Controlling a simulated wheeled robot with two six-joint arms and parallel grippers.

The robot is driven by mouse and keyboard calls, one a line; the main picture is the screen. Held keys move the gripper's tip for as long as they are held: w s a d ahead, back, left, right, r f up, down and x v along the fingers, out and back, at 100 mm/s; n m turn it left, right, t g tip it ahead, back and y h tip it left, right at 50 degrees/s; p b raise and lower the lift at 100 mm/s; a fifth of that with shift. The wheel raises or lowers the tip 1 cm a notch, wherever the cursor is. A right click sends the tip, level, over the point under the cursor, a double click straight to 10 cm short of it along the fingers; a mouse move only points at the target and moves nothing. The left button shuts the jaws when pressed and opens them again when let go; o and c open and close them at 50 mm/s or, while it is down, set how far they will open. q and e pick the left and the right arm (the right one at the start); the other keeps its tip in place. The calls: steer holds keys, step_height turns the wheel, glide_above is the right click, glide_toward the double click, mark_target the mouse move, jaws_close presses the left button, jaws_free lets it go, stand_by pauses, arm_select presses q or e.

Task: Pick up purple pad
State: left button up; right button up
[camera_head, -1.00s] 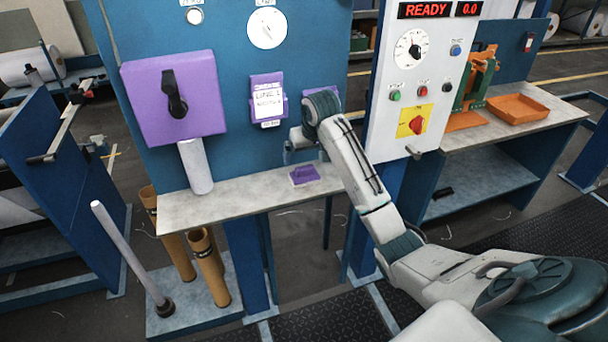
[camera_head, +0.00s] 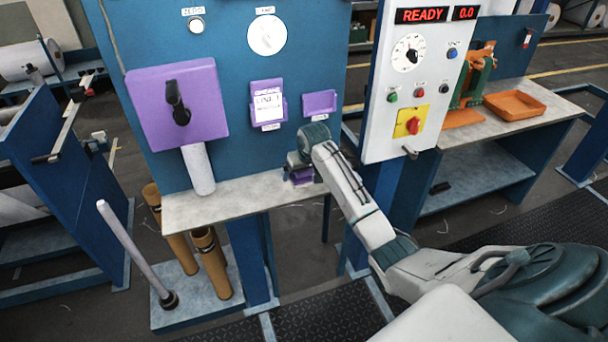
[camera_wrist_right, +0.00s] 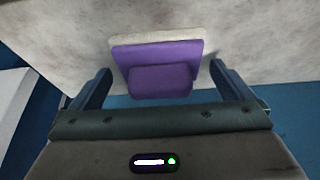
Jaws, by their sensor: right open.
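The purple pad (camera_wrist_right: 158,62) lies on the grey shelf, with a pale layer along its far edge and a raised purple block on it. In the right wrist view it sits between the fingers of my right gripper (camera_wrist_right: 160,88), which is open, with a gap on each side. In the head view the purple pad (camera_head: 301,176) is mostly hidden by my right gripper (camera_head: 297,178), which is low over the shelf. My left gripper is not in view.
The grey shelf (camera_head: 235,197) runs along the blue panel (camera_head: 235,100). A purple box with a black handle (camera_head: 150,115), a labelled purple holder (camera_head: 262,88) and an empty purple holder (camera_head: 319,101) are on the panel. A white control panel (camera_head: 392,135) stands right.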

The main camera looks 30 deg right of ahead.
steer(key=shift+c, duration=0.4)
steer(key=c, duration=0.9)
steer(key=shift+o, duration=0.2)
steer(key=shift+r, duration=0.1)
steer(key=shift+r+b, duration=0.35)
steer(key=shift+b, duration=0.15)
step_height(320, 180, up, 2)
steer(key=shift+b, duration=0.9)
steer(key=s+a+r+b, duration=0.1)
steer(key=s+a+b, duration=0.1)
steer(key=s+a, duration=0.2)
steer(key=s+a+r+b, duration=0.1)
steer(key=s+a, duration=0.3)
steer(key=s, duration=0.6)
steer(key=shift+b, duration=0.7)
